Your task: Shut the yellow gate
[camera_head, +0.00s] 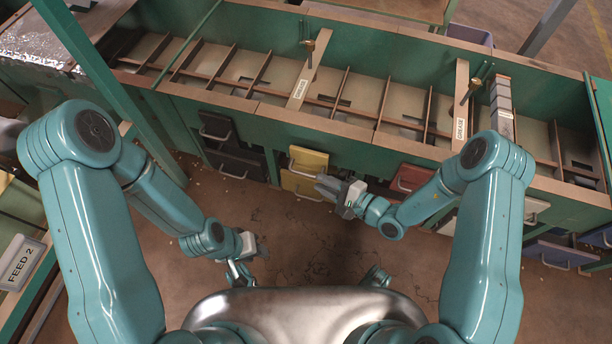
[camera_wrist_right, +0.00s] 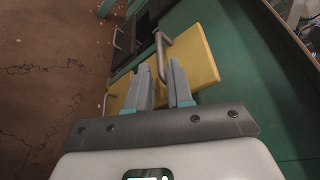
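The yellow gate shows as two yellow panels on the front of the green hopper bench, an upper one (camera_head: 309,159) and a lower one (camera_head: 299,184), each with a metal handle. Both stick out from the front; I cannot tell how far. In the right wrist view a yellow panel (camera_wrist_right: 198,60) with a bar handle (camera_wrist_right: 160,52) lies just beyond the fingers. My right gripper (camera_head: 328,187) is beside the lower panel. Its fingers (camera_wrist_right: 161,75) are apart, with the handle's near end seen between them; contact is unclear. My left gripper (camera_head: 262,247) hangs low, away from the gate, its opening unclear.
Dark panels (camera_head: 236,161) lie left of the yellow ones and a red panel (camera_head: 410,178) lies right. Divided green hopper trays (camera_head: 360,95) run above. A green post (camera_head: 110,85) crosses the left side. The brown floor (camera_head: 310,250) between my arms is clear.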

